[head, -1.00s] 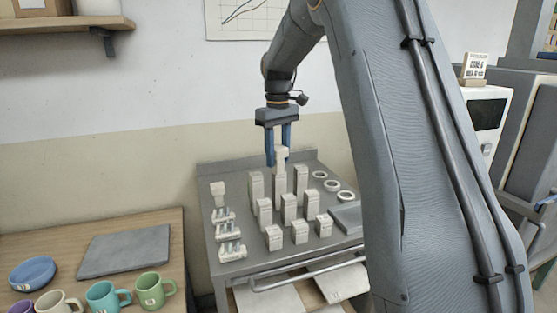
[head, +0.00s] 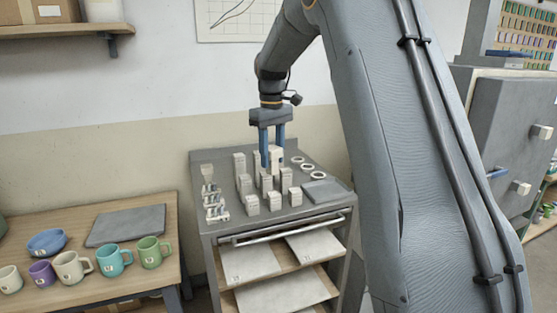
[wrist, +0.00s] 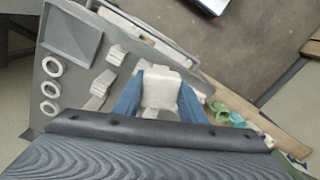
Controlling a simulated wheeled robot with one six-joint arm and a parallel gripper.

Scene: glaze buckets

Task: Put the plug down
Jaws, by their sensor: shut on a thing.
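My gripper (head: 272,150) is above the back middle of the grey cart top (head: 328,208). Its two blue fingers are shut on a pale plug (head: 274,158), whose top shows between them. In the wrist view the plug (wrist: 160,90) is a whitish block with a finger on each side. Several similar pale blocks (head: 245,184) stand upright on the cart around and in front of it. I cannot tell whether the held plug's lower end touches the cart, as other blocks hide it.
A wooden table (head: 140,264) with mugs (head: 115,261) and a blue bowl (head: 47,242) is at left. A grey cabinet (head: 505,120) stands at right.

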